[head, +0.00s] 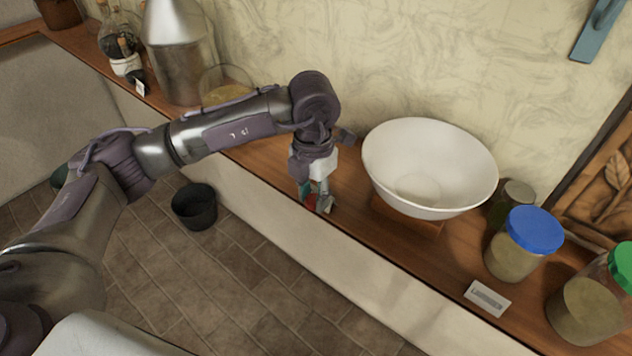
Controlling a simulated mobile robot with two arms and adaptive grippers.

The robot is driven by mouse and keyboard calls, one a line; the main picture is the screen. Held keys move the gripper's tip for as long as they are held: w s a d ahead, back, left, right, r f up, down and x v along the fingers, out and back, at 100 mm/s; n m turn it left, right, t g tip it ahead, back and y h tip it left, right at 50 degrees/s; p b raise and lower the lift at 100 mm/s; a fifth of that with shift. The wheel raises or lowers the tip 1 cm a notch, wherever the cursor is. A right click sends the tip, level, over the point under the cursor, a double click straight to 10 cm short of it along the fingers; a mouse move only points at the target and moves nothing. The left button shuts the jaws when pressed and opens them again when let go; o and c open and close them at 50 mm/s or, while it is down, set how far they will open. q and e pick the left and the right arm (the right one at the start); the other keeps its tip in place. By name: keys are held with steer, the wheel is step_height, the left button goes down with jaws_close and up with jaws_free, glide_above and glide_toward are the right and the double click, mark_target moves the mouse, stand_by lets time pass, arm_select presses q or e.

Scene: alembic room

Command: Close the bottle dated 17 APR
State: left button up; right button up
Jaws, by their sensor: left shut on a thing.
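My left gripper (316,202) points down over the front part of the wooden shelf, left of the white bowl. No date reading 17 APR is legible. Small dark glass bottles (118,42) with tags stand at the far left of the shelf. A jar with a blue lid (536,229) and a jar with a green lid (624,266) stand at the right. My right gripper is not in view.
The large white bowl (430,165) rests on a wooden stand right of my gripper. A metal-topped vessel (178,50) stands behind my left arm. A small dark jar (512,198) and a label card (487,298) are at the right. A black bucket (194,207) is on the floor.

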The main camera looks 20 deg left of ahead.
arm_select(q)
steer(key=s+a+f+m+b, duration=0.1)
steer(key=s+f+m, duration=0.7)
steer(key=m, duration=0.7)
steer(key=s+a+f+m+b, duration=0.2)
steer(key=s+f+m, duration=0.7)
steer(key=m, duration=0.7)
steer(key=shift+a+f+m, duration=0.2)
steer(key=shift+f+m, duration=0.1)
steer(key=shift+f, duration=0.7)
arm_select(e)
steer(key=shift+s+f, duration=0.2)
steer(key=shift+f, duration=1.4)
arm_select(q)
steer(key=shift+w, duration=0.1)
